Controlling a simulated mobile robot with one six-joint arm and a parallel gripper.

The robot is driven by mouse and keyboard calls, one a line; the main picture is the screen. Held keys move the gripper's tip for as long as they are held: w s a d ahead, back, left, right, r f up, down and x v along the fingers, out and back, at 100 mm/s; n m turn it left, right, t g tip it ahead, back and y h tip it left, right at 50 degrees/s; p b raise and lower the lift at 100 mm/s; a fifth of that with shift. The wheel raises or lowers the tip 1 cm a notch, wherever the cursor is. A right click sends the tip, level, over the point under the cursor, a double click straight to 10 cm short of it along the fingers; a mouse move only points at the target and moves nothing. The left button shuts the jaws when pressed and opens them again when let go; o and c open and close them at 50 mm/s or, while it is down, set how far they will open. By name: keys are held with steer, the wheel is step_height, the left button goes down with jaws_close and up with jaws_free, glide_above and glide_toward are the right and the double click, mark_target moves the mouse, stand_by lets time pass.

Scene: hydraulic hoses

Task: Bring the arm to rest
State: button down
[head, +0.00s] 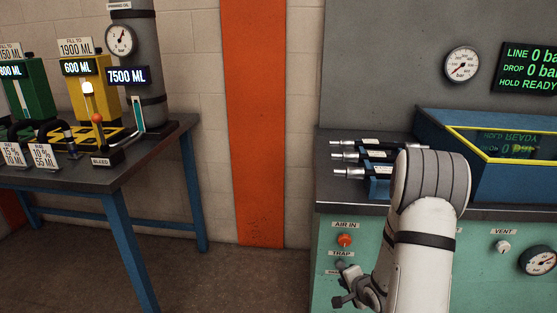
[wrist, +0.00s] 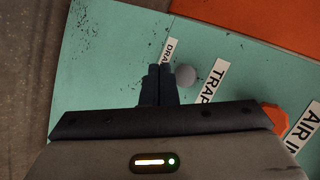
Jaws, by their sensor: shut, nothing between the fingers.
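My gripper (wrist: 158,85) is shut and empty in the wrist view, its two dark fingers together in front of the teal panel (wrist: 110,60). The fingertips point at the panel beside a grey round knob (wrist: 185,75) and the "TRAP" label; I cannot tell whether they touch the panel. In the head view my white arm (head: 418,245) bends down in front of the right bench, with my gripper (head: 340,290) low at its left, near the "TRAP" label.
The teal panel carries an orange "AIR IN" knob (head: 345,240), a "VENT" knob (head: 503,247) and a gauge (head: 539,262). Hose fittings (head: 350,157) and a blue tank (head: 450,130) stand on the bench above. Open floor (head: 235,280) lies between this bench and the left table (head: 150,165).

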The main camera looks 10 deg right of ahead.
steer(key=s+a+r+n+g+h+p, duration=0.1)
steer(key=s+a+r+n+p, duration=0.15)
steer(key=r, duration=0.55)
steer(key=s+a+r+n+g+h+p, duration=0.15)
steer(key=r+p, duration=0.25)
steer(key=r, duration=0.5)
steer(key=s+a+r+n+g+h+p, duration=0.1)
steer(key=s+r+n+p, duration=0.2)
steer(key=r, duration=0.5)
steer(key=s+a+r+n+g+y+p, duration=0.1)
steer(key=s+a+r+n+g+p, duration=0.1)
steer(key=s+a+r, duration=0.3)
steer(key=s+a+r+n+g+y+p, duration=0.1)
steer(key=s+a+r+n+p, duration=0.4)
steer(key=s+r, duration=0.6)
steer(key=shift+s+a+g, duration=0.3)
steer(key=shift+g, duration=0.05)
steer(key=shift+d+r, duration=0.1)
